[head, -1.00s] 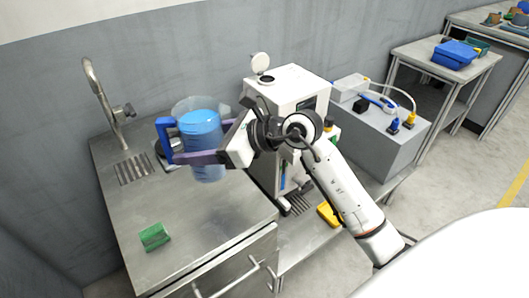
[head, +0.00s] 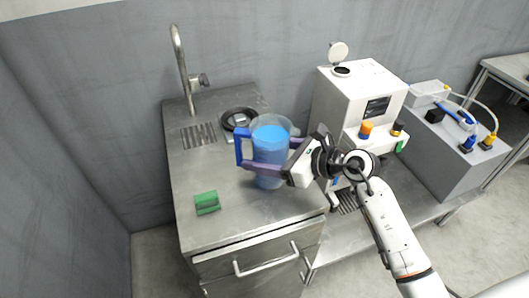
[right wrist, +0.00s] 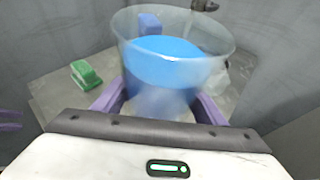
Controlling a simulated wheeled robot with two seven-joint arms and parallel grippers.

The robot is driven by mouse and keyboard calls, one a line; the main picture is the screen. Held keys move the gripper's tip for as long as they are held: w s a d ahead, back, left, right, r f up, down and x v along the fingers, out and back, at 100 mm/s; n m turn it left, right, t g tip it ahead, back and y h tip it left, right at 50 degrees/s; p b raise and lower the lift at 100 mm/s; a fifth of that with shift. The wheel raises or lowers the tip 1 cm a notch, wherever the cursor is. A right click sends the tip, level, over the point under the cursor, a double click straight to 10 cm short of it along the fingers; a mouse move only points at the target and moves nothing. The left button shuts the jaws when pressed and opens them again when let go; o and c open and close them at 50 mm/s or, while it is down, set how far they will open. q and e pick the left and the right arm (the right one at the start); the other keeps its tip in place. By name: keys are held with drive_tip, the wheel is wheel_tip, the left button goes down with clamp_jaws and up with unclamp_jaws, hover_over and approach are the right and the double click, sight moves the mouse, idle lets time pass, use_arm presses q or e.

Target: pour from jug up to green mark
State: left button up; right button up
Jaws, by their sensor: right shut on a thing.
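A clear jug (head: 269,158) with blue liquid and a blue handle (head: 243,149) is over the steel counter; I cannot tell whether its base touches it. My right gripper (head: 267,170) is shut on the jug, its purple fingers on both sides. In the right wrist view, the jug (right wrist: 172,75) stands nearly upright between the fingers. A white machine (head: 352,100) to the right has its round lid (head: 338,51) raised beside a top opening (head: 342,71). I cannot make out a green mark. Purple fingertips (right wrist: 10,121), apparently my left gripper's, show at the right wrist view's left edge.
The steel counter (head: 240,212) carries a green sponge-like block (head: 207,202), a tap (head: 181,65), a drain grate (head: 198,135) and a dark round plate (head: 238,119) behind the jug. A grey box (head: 460,140) with hoses stands right of the machine.

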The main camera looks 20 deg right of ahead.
drive_tip(key=shift+r, duration=0.15)
drive_tip(key=o, duration=1.9)
drive_tip(key=shift+f, duration=0.3)
drive_tip(key=shift+c, duration=0.2)
